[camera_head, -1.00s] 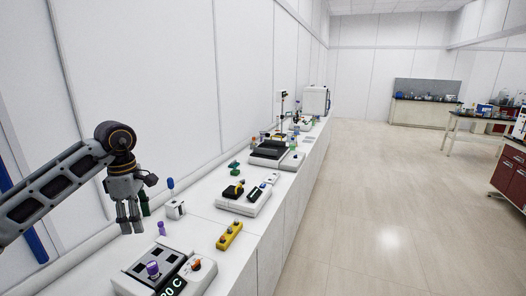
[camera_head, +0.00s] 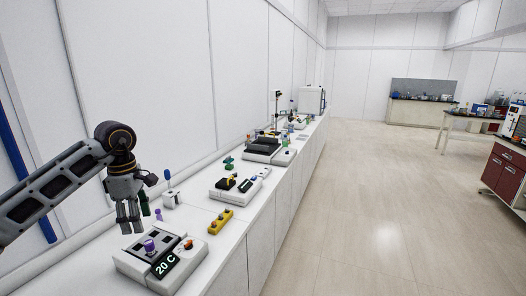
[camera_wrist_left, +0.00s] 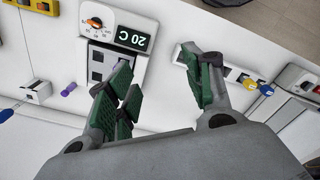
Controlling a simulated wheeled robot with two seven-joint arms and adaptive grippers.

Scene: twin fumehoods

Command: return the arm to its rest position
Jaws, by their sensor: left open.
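My left arm comes in from the left in the head view. Its gripper (camera_head: 130,218) hangs down over the white bench, above and behind the heater with the "20 C" display (camera_head: 166,264). In the left wrist view the green-padded fingers (camera_wrist_left: 165,95) stand apart with nothing between them. The heater (camera_wrist_left: 115,45) shows there beyond the fingers, with its dial and display. A purple-capped item (camera_head: 150,246) sits on the heater in the head view. My right gripper is in neither view.
A yellow rack (camera_head: 221,221) lies beside the heater. A white device with dark top parts (camera_head: 238,187) and a larger dark-topped device (camera_head: 262,151) stand further along the bench. A white holder with a blue-topped tool (camera_head: 171,195) stands near the wall.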

